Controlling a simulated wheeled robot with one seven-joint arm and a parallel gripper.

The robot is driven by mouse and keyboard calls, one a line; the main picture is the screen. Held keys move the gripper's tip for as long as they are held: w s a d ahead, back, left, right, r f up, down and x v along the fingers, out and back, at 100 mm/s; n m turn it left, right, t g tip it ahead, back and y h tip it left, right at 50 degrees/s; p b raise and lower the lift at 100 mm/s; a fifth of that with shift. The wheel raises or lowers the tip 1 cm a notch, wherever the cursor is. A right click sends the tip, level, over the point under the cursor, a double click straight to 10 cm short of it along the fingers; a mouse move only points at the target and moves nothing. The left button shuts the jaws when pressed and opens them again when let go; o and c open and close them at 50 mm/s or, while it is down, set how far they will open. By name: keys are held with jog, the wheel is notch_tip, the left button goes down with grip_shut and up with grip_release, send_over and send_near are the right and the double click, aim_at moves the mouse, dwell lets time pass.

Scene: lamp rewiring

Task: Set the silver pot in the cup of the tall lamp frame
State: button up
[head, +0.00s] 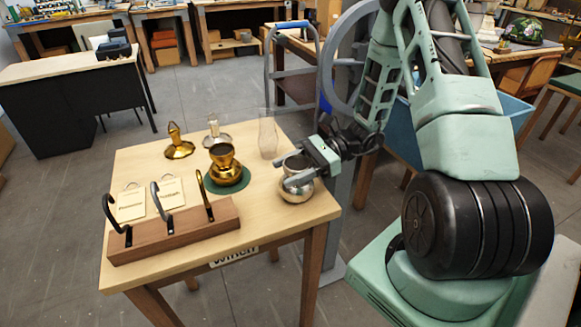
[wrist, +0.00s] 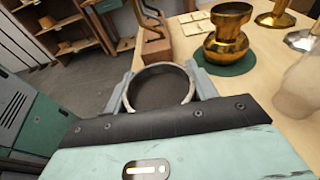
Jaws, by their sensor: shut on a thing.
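The silver pot (head: 297,188) is round-bellied with an open collar and is at the right edge of the table. My gripper (head: 295,165) is shut on it at the collar. In the wrist view the pot's open rim (wrist: 160,88) shows between the fingers. It looks upright; whether its base touches the table I cannot tell. A gold piece with an open, cup-like top (head: 222,153) stands on a round green mat, left of the pot; it also shows in the wrist view (wrist: 228,38). I cannot tell for sure whether it is the tall lamp frame.
A clear glass chimney (head: 268,138) stands behind the pot. A gold stemmed base (head: 179,149) and a silver one (head: 215,141) stand at the back. A wooden rack (head: 175,232) with three hooks lies along the front, with cards behind it.

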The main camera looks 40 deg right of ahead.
jog(key=shift+f, duration=0.3)
jog(key=o, duration=1.2)
jog(key=shift+d+b, duration=0.1)
jog(key=shift+b, duration=0.35)
jog(key=b+v, duration=0.1)
jog(key=v, duration=0.4)
jog(key=b+v, duration=0.1)
jog(key=v, duration=0.5)
jog(key=b+v, duration=0.1)
jog(key=v, duration=0.5)
jog(key=shift+s+r, duration=0.15)
jog(key=shift+r, duration=0.25)
